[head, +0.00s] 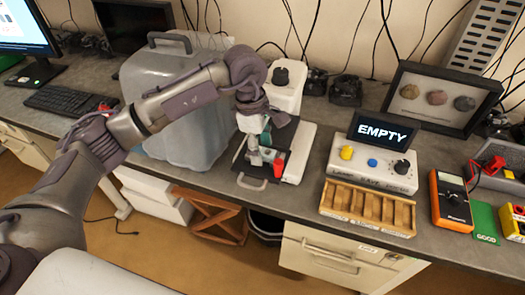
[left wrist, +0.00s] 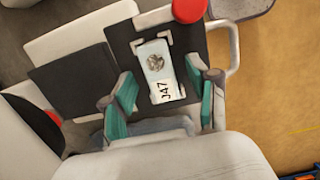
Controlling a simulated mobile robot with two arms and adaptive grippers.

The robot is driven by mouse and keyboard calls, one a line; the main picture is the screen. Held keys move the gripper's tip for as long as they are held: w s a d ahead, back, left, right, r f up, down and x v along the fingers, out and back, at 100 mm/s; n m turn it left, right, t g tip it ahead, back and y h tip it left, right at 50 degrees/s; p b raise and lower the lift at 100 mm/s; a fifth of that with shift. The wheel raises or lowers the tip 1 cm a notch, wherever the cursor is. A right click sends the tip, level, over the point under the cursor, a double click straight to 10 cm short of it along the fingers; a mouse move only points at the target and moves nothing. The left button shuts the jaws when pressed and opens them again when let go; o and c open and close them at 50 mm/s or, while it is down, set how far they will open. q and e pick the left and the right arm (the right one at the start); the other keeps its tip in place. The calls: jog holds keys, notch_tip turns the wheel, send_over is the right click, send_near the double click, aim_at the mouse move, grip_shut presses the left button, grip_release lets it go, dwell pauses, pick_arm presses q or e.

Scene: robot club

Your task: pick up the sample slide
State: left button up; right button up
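The sample slide (left wrist: 156,62) lies on a black stage (left wrist: 120,38) in the left wrist view. It is a pale rectangle with a round grey specimen and a white label that seems to read "J47". My left gripper (left wrist: 163,96) is open, its teal finger pads on either side of the label end with gaps to the slide. In the head view my left gripper (head: 261,142) points down over the white device (head: 298,150) with the stage, and largely hides the slide. My right gripper is not in view.
A red knob (left wrist: 189,9) and a metal handle (left wrist: 235,48) stand beside the stage. A grey translucent case (head: 165,110) stands close left of it. To the right are a control box with an "EMPTY" screen (head: 382,132), a wooden slotted rack (head: 367,209) and a multimeter (head: 451,200).

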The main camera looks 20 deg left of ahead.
aim_at(270, 152)
pick_arm(q)
grip_shut()
jog(key=shift+r, duration=0.15)
jog(key=shift+w+r+b, duration=0.1)
jog(key=shift+r+b, duration=0.2)
jog(key=r+b, duration=0.1)
jog(key=d+r, duration=0.1)
jog(key=r, duration=0.1)
jog(key=shift+d+r+b, duration=0.15)
jog(key=shift+r+b, duration=0.15)
jog(key=shift+b, duration=0.1)
jog(key=d+r+b, duration=0.2)
jog(key=d+r, duration=0.4)
jog(key=d, duration=0.4)
jog(key=shift+w+d+r+b, duration=0.2)
jog(key=shift+w+d+b, duration=0.05)
jog(key=shift+w+b, duration=0.15)
